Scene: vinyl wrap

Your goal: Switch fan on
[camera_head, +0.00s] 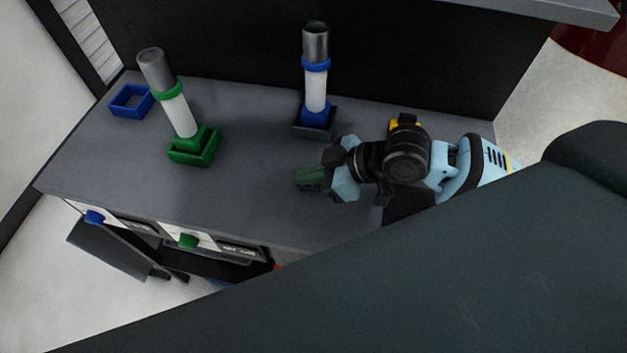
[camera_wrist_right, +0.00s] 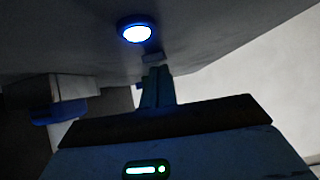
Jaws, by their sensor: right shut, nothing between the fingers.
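My right gripper (camera_head: 308,178) is shut and empty, over or beside the grey tabletop in the head view. In the right wrist view its closed fingers (camera_wrist_right: 154,68) point toward a dark grey surface. A round, blue-rimmed light (camera_wrist_right: 137,30) glows white on that surface, just beyond the fingertips. Whether the fingers touch the surface cannot be told. I cannot tell whether the light is a switch, and no fan is clearly recognisable. My left gripper is not in view.
On the grey tabletop (camera_head: 235,110) stand a green-banded cylinder (camera_head: 175,100) in a green base and a blue-banded cylinder (camera_head: 315,80) in a dark base. An empty blue square holder (camera_head: 130,101) lies at left. Blue (camera_head: 94,217) and green (camera_head: 188,241) handles are at the front.

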